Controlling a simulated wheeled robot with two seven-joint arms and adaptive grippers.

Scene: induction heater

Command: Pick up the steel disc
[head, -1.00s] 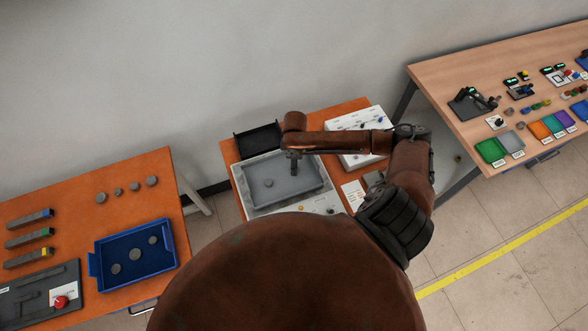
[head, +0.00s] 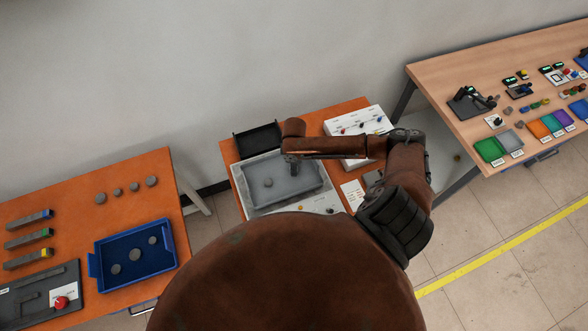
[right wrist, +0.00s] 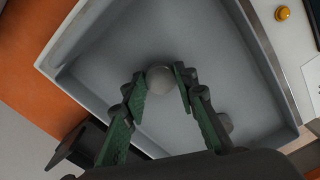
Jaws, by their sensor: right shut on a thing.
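My right gripper (right wrist: 160,78) is shut on a round grey steel disc (right wrist: 159,80), which sits between its green-padded fingertips in the right wrist view. The grey tray (right wrist: 97,55) lies under it. A second grey disc (right wrist: 226,122) rests in the tray beside the right finger. In the head view one disc (head: 268,183) shows in the tray, left of my right gripper (head: 292,173); the held disc is hidden there. I cannot tell whether the held disc touches the tray floor. My left gripper is not in view.
The tray sits in a light housing with a yellow button (right wrist: 283,13). A black bin (head: 257,140) and a white control panel (head: 356,135) stand near it. A blue tray (head: 107,290) with discs is on the left table, and another bench (head: 455,100) stands right.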

